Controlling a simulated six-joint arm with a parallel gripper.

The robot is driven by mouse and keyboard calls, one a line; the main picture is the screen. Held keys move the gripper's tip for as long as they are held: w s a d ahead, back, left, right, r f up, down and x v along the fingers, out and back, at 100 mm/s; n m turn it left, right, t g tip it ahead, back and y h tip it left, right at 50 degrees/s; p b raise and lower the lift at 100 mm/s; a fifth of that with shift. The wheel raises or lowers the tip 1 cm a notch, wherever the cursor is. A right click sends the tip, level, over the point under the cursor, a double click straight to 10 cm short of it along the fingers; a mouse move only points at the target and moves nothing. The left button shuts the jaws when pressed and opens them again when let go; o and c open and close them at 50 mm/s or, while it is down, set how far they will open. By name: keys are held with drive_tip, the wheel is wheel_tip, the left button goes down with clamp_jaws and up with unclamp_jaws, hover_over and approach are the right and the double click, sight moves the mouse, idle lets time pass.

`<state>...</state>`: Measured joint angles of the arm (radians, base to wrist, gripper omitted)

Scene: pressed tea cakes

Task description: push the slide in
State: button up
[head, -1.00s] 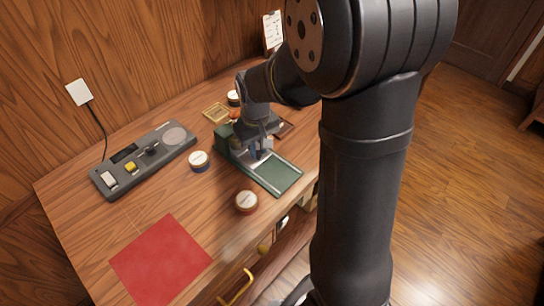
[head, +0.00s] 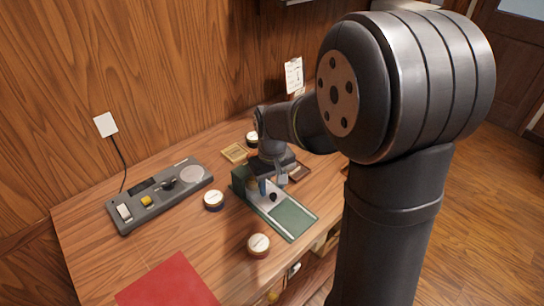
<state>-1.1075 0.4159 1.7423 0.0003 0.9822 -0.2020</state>
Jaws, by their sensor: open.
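The slide seems to be part of the green press-like device (head: 292,219) in the middle of the table. A light plate with a dark knob (head: 273,197) lies on the device's long green bed, near its raised back part. My gripper (head: 274,184) is above the plate, close to the knob, with its jaws open. From this angle I cannot tell whether a finger touches the knob. My arm hides some of the device's back part.
A grey control panel (head: 130,221) with a yellow button lies at left. A wooden frame (head: 234,153) lies behind the device.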

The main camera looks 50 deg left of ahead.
wheel_tip(320, 180, up, 15)
idle(0.8)
wheel_tip(320, 180, down, 17)
drive_tip(key=shift+f, duration=0.15)
idle(0.4)
